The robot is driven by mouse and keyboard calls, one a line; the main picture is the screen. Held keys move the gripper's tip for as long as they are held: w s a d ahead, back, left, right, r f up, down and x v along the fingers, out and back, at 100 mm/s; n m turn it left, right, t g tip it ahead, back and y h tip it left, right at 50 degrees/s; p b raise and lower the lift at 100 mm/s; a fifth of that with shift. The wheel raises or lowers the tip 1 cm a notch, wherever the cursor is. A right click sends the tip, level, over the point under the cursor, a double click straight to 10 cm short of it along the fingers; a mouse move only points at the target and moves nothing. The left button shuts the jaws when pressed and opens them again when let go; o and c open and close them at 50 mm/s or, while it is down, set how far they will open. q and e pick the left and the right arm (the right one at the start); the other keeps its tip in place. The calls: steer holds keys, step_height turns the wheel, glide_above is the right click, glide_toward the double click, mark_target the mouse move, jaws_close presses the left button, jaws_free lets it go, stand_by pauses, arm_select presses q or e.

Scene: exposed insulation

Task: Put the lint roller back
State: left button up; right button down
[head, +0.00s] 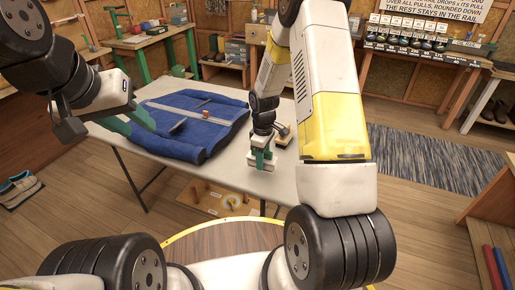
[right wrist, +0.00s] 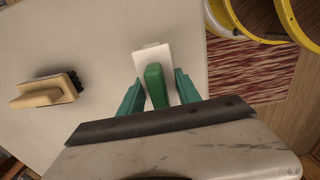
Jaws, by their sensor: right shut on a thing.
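The lint roller (right wrist: 152,58), with a white roll and a green handle, shows in the right wrist view between the fingers of my right gripper (right wrist: 156,88). My right gripper is shut on its handle. In the head view the right gripper (head: 262,160) is over the front right part of the pale table (head: 232,142); I cannot tell whether the roller touches the top. My left gripper (head: 128,122) hangs at the table's left edge, with its green fingers apart and nothing seen between them.
A blue jacket (head: 190,135) lies spread on the table, with a small red object (head: 206,114) on it. A wooden brush (right wrist: 47,92) lies left of the roller in the wrist view. A wooden board with pegs (head: 215,198) is below the table. Shoes (head: 18,188) stand at left.

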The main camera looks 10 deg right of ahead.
mark_target(265, 164)
steer(key=shift+w+d, duration=0.15)
steer(key=shift+d, duration=0.05)
steer(key=shift+w+d+f, duration=0.15)
steer(key=shift+d+f, duration=0.05)
steer(key=shift+f, duration=0.75)
steer(key=shift+w+d+f, duration=0.15)
steer(key=shift+d+f, duration=0.05)
steer(key=shift+f, duration=0.7)
steer(key=shift+f, duration=0.1)
steer(key=c, duration=0.9)
jaws_free()
steer(key=shift+o, duration=0.2)
